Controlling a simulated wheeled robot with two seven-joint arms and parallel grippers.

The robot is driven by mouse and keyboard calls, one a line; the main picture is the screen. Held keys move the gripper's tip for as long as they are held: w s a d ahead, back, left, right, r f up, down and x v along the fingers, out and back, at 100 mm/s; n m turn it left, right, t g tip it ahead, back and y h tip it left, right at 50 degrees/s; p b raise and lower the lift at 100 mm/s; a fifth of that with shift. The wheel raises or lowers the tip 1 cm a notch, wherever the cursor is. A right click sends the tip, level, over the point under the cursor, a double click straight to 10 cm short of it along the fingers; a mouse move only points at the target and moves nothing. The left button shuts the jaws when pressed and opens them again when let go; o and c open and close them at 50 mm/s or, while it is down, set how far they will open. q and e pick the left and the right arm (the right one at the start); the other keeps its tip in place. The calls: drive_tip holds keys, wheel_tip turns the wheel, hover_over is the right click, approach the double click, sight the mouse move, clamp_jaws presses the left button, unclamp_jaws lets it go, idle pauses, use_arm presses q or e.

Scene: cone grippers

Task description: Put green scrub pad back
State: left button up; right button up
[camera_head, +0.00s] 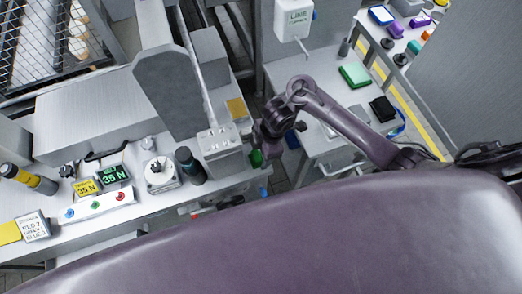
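My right gripper (259,149) is at the right end of the long workbench, its arm coming in from the right. A small dark green piece (257,159) shows right at its fingertips. I cannot tell whether it is a scrub pad held in the fingers or something behind them. The fingers are too small and dark to tell open from shut. My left gripper is not in view.
The side table (325,70) holds a black block (383,109). A further table at the upper right holds coloured items. A floor gap separates bench and side table.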

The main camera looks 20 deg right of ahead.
drive_tip(key=p+v, duration=0.4)
drive_tip(key=v, duration=0.8)
drive_tip(key=shift+r+p, duration=0.2)
drive_tip(key=shift+p, duration=0.2)
